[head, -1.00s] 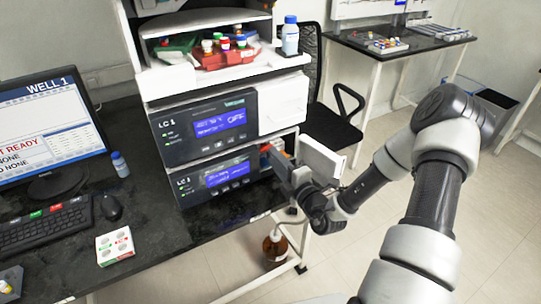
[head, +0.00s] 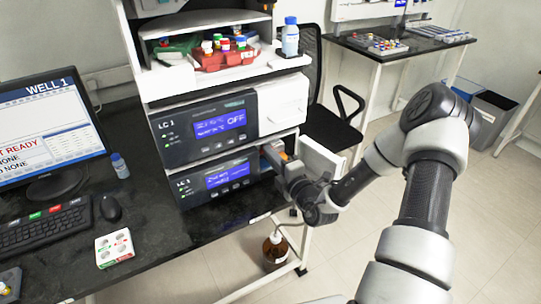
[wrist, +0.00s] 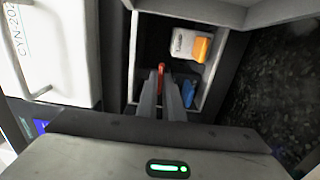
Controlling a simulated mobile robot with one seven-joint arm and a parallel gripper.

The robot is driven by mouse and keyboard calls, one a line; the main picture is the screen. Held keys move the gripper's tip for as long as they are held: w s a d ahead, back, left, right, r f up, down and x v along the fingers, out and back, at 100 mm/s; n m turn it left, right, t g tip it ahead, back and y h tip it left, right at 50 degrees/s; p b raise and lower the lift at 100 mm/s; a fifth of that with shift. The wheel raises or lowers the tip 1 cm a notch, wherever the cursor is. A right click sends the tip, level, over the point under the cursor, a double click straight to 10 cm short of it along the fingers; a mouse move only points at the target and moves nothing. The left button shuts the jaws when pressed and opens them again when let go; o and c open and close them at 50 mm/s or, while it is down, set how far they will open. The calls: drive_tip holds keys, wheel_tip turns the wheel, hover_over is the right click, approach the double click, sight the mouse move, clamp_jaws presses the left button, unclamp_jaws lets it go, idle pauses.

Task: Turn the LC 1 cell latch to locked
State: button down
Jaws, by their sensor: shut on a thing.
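Two black LC modules are stacked on the bench, an upper one (head: 203,128) and a lower one (head: 215,180), both with lit blue displays. My gripper (head: 268,152) reaches into an open compartment at the right side of the lower module. In the wrist view my gripper (wrist: 161,88) has its two fingers close together around a narrow red piece (wrist: 161,68), which looks like the latch. Most of it is hidden between the fingers, so its position is not clear. Behind it are an orange-and-white block (wrist: 190,45) and a blue piece (wrist: 189,94).
A white door panel (head: 322,158) stands open just right of my gripper. Compartment walls (wrist: 213,70) lie close around the fingers. Bottles and a red tray (head: 225,60) sit above. A monitor (head: 45,130) and a keyboard (head: 45,223) are at left.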

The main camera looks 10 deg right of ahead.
drive_tip(key=shift+n, duration=0.3)
drive_tip(key=n+p, duration=0.3)
drive_tip(key=n, duration=0.1)
drive_tip(key=shift+r, duration=0.1)
drive_tip(key=n+p, duration=0.1)
drive_tip(key=n, duration=0.4)
drive_tip(key=shift+n+p, duration=0.35)
drive_tip(key=shift+n, duration=0.05)
drive_tip(key=n, duration=0.3)
drive_tip(key=shift+n, duration=2.2)
drive_tip(key=c, duration=1.9)
unclamp_jaws()
